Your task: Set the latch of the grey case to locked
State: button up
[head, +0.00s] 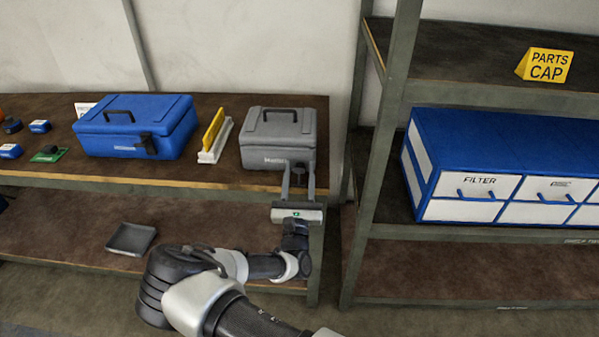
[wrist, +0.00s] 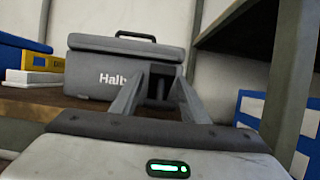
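The grey case (head: 262,138) stands closed on the bench top, near its right end, with a dark handle on its lid. It fills the upper left of the wrist view (wrist: 95,75). The dark latch (head: 299,168) is on the right part of the case's front; it shows partly between my fingers in the wrist view (wrist: 160,88), and its setting cannot be told. My gripper (head: 298,166) is in front of the latch, its two fingers apart on either side of it. I cannot tell whether either finger touches the latch.
A yellow plate in a white holder (head: 213,137) stands left of the grey case, then a blue case (head: 135,127). A shelf post (head: 375,160) rises close on the right. A blue drawer unit (head: 505,155) sits on that shelf. A grey tray (head: 130,239) lies on the lower bench shelf.

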grip_shut()
jog(key=shift+r+p, duration=0.4)
jog(key=shift+p, duration=0.45)
jog(key=g+p, duration=0.1)
jog(key=p, duration=0.2)
jog(key=shift+r, duration=0.4)
jog(key=g+p, duration=0.1)
jog(key=p, duration=0.2)
jog(key=g+p, duration=0.1)
jog(key=p, duration=0.3)
jog(key=shift+w+r, duration=0.2)
jog(key=shift+r, duration=0.1)
jog(key=shift+w+f+g+p, duration=0.1)
jog(key=shift+f+g+p, duration=0.15)
jog(key=shift+g+p, duration=0.55)
jog(key=shift+f, duration=0.1)
